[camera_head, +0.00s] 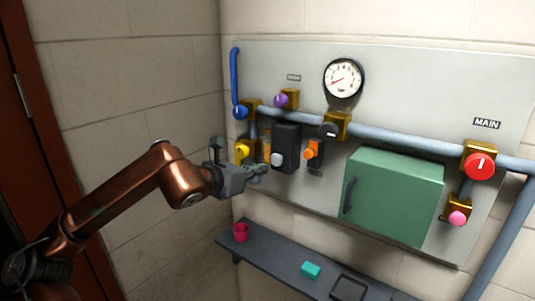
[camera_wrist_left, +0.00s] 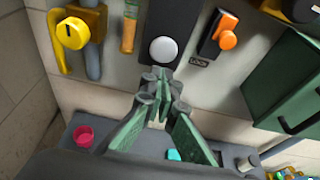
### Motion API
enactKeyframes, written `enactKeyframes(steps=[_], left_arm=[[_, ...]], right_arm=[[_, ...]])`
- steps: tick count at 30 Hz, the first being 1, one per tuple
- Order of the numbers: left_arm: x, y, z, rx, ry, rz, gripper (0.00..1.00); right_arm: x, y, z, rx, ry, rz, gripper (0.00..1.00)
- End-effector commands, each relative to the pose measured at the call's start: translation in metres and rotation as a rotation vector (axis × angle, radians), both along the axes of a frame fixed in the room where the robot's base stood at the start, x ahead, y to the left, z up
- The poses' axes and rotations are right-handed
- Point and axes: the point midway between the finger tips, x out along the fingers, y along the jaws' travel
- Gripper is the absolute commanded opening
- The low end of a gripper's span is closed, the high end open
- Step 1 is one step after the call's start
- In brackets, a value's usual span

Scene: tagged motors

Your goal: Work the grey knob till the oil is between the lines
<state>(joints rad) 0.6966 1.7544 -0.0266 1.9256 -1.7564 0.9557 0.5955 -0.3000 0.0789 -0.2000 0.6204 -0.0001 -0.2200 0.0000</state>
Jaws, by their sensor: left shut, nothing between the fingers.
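A round light grey knob (camera_head: 277,159) sits at the lower front of a black box (camera_head: 287,142) on the wall panel. In the left wrist view the grey knob (camera_wrist_left: 163,49) lies just beyond my fingertips. An amber tube (camera_head: 267,149) that looks like an oil glass stands just left of the box, also in the left wrist view (camera_wrist_left: 129,30). Its lines and oil level are too small to read. My left gripper (camera_head: 258,173), in the left wrist view (camera_wrist_left: 160,88), is shut and empty, below and close to the knob; contact cannot be told. My right gripper is not in view.
A yellow knob (camera_head: 242,150) is left of the tube. An orange-handled switch (camera_head: 313,152) and a green cabinet (camera_head: 394,195) are to the right. Below is a dark shelf (camera_head: 277,255) with a pink cup (camera_head: 241,232) and a teal block (camera_head: 311,270). A gauge (camera_head: 343,78) hangs above.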

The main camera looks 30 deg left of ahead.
Motion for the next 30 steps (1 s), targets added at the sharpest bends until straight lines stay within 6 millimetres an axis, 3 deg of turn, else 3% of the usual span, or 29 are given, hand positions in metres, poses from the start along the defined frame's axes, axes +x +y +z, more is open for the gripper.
enactKeyframes(steps=[1,9,25,30], left_arm=[[0.006,-0.002,0.006,-0.005,-0.002,-0.005,0.00],[0.033,-0.004,0.003,-0.002,-0.001,-0.004,0.00],[0.041,-0.004,0.000,0.000,0.000,-0.001,0.00],[0.053,-0.005,0.000,-0.005,-0.002,-0.003,0.00]], right_arm=[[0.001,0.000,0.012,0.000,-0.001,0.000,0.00],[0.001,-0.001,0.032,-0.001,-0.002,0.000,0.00],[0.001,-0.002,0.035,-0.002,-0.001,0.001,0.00],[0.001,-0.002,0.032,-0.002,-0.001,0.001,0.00]])
